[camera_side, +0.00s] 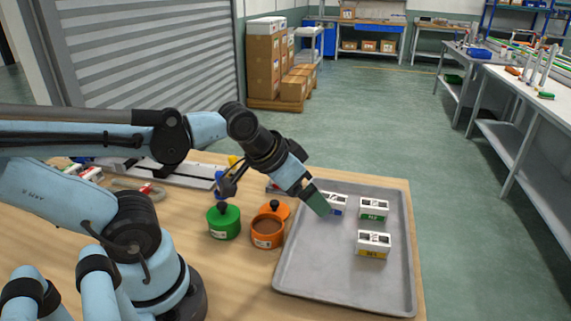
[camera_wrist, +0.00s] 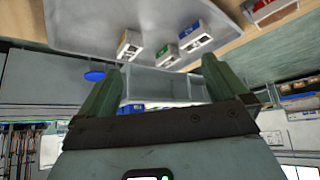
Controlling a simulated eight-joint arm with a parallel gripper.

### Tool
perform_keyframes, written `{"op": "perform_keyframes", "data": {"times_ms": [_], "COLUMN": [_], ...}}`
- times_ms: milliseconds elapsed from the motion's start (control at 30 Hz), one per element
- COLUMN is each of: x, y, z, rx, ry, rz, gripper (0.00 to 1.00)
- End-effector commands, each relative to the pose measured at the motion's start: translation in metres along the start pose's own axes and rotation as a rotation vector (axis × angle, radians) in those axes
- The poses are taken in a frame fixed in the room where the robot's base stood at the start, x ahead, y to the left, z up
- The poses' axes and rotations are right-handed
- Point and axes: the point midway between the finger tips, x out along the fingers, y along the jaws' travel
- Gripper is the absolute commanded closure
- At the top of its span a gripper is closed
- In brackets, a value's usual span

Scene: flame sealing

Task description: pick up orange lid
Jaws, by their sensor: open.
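The orange lid (camera_side: 284,210) has a black knob and shows just behind the open orange pot (camera_side: 266,240) in the side view. The pot's rim hides part of it, so I cannot tell whether it touches the pot. My gripper (camera_side: 318,203) is to the right of the lid, above the left part of the grey tray (camera_side: 340,283). In the wrist view my gripper (camera_wrist: 160,68) has its two green fingers spread with nothing between them. The orange lid does not show clearly in that view.
A green pot (camera_side: 223,224) with a black-knobbed lid stands left of the orange pot. The tray holds small white boxes with blue (camera_side: 338,210), green (camera_side: 374,215) and yellow (camera_side: 373,252) labels. Wooden table shows around them; the tray's front is clear.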

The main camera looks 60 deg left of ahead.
Motion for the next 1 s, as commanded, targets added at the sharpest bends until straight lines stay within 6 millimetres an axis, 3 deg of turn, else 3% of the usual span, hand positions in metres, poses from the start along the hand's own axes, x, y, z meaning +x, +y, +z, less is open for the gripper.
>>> {"op": "perform_keyframes", "data": {"times_ms": [233, 700, 1000], "x": [0.001, 0.013, 0.021], "y": [-0.022, -0.123, -0.14], "z": [-0.007, -0.009, 0.0], "rx": [-0.116, -0.661, -0.757], "ry": [-0.096, -0.518, -0.592], "rz": [-0.043, -0.215, -0.242], "gripper": [0.0, 0.0, 0.0]}}
